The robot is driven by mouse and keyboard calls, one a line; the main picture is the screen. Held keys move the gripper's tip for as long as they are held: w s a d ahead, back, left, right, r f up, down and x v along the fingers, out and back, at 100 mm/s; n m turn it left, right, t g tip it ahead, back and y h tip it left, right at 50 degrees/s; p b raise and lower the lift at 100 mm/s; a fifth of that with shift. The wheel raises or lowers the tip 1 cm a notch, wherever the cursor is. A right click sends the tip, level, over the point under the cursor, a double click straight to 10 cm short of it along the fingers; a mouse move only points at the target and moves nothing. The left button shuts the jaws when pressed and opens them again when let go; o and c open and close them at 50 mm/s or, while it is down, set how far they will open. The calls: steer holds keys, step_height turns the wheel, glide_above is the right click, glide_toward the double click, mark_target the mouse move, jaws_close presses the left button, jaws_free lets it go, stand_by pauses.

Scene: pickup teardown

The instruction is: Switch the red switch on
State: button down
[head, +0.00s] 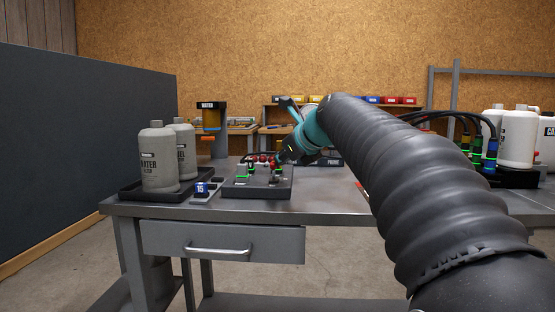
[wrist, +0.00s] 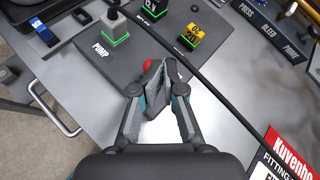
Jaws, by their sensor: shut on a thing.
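The red switch (wrist: 174,68) shows only as a small red patch behind my fingertips in the wrist view. Most of it is hidden, so I cannot tell its position. My gripper (wrist: 157,76) is shut on it, over the dark control panel (wrist: 110,62). In the head view my gripper (head: 284,156) is low over the right side of the panel (head: 240,190), which lies on the grey workbench.
On the panel, a green-lit PUMP connector (wrist: 113,28) and a yellow-tagged connector (wrist: 191,36) stand close to the fingers. A black cable (wrist: 185,85) crosses the wrist view beside them. Grey bottles (head: 158,160) stand in a tray at the bench's left.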

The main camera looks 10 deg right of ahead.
steer(key=shift+d+f, duration=0.1)
steer(key=shift+d, duration=0.15)
stand_by(0.7)
steer(key=shift+r+p, duration=0.85)
steer(key=shift+p, duration=0.2)
steer(key=shift+f, duration=0.1)
steer(key=shift+s+d+f, duration=0.1)
steer(key=shift+s, duration=0.25)
steer(key=shift+s+d+f+b, duration=0.2)
steer(key=shift+s+d+b, duration=0.15)
steer(key=shift+s, duration=0.3)
steer(key=shift+s+d+f+b, duration=0.2)
steer(key=shift+s+d, duration=0.2)
steer(key=shift+s, duration=0.2)
steer(key=v, duration=1)
steer(key=shift+r, duration=0.15)
